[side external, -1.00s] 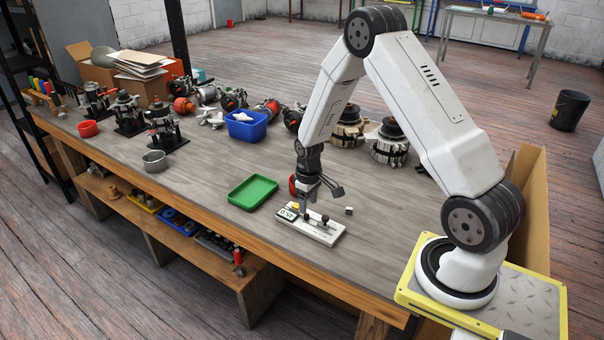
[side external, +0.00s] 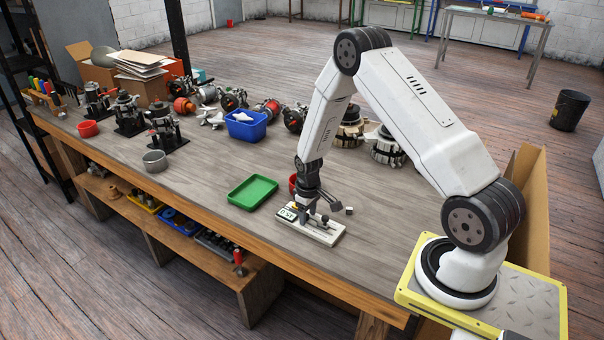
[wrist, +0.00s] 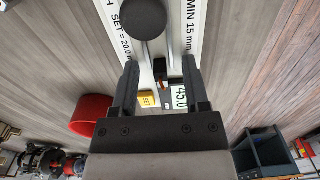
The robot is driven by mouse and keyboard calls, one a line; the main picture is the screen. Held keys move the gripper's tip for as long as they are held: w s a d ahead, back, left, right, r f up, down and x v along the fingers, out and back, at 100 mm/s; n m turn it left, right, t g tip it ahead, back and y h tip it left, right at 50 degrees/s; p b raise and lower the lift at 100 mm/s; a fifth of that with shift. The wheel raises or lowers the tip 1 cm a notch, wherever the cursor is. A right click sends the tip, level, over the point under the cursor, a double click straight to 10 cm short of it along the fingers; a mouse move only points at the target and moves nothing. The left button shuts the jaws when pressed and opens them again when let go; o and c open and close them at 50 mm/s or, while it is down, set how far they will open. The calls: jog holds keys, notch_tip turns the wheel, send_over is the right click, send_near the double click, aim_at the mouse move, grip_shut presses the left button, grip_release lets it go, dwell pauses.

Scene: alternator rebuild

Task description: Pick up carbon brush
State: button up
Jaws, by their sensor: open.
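A small dark block with a coppery end, apparently the carbon brush (wrist: 160,70), lies on the white length gauge (wrist: 195,22) in the wrist view. The gauge (side external: 318,232) lies near the table's front edge; its lit display (wrist: 179,97) reads 45.0. My gripper (wrist: 160,64) is open and empty, one finger on each side of the block. In the side view my gripper (side external: 328,207) points down low over the gauge and partly hides it. Contact with the block cannot be told. A round dark knob (wrist: 143,18) is beyond the fingertips.
A green tray (side external: 252,192) lies left of the gauge. A red bowl (wrist: 90,115) stands close beside my gripper. A small grey cube (side external: 349,210) is just right of the gauge. A blue bin (side external: 246,126) and alternator parts stand farther back.

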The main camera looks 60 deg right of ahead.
grip_shut()
jog(key=shift+r, duration=0.15)
jog(key=shift+r, duration=0.85)
jog(key=s+a+r, duration=0.2)
jog(key=s+r, duration=0.3)
jog(key=s, duration=0.1)
jog(key=s+a+r, duration=0.2)
jog(key=s+r, duration=0.4)
jog(key=s, duration=0.1)
jog(key=shift+s+a, duration=0.15)
jog(key=shift+a, duration=0.1)
